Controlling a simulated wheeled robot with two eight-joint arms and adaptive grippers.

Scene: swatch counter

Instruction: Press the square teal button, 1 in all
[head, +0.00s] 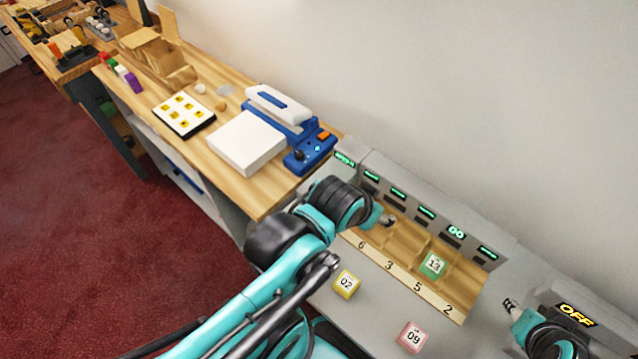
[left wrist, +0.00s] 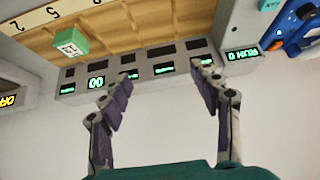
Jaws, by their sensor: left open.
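My left gripper (head: 388,221) is over the wooden bins, apart from the blue device. In its wrist view my left gripper (left wrist: 162,80) is open and empty, in front of the row of displays. My right gripper (head: 509,303) is at the lower right; its jaws are too small to judge.
Numbered wooden bins (head: 405,283) hold a green block (head: 433,264). A yellow block (head: 347,284) and a pink block (head: 412,337) lie on the grey counter. A row of green displays (head: 398,194) stands behind. A white box (head: 247,142) stands beside the device.

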